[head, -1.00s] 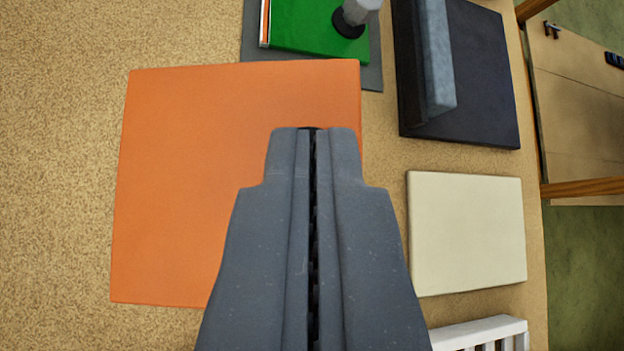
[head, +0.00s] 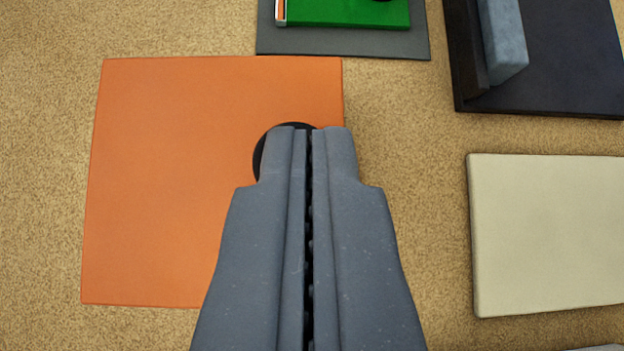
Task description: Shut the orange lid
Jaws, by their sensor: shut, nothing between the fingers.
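A flat orange square panel (head: 170,180) fills the left of the view. It is the only orange panel of that size in view, and I cannot tell from above whether it is the lid itself or how far it is tilted. A round black part (head: 262,158) shows at the panel's right side, mostly hidden behind my gripper. My gripper (head: 308,130) is shut and empty, its tips over the right part of the panel, beside its right edge. I cannot tell whether the tips touch the black part. The panel's lower right is hidden by my gripper.
A green block (head: 345,12) on a grey plate (head: 400,45) lies at the top. A dark plate (head: 570,70) with a blue-grey bar (head: 505,45) stands at upper right. A cream slab (head: 550,235) lies at right. Tan speckled surface is bare between them.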

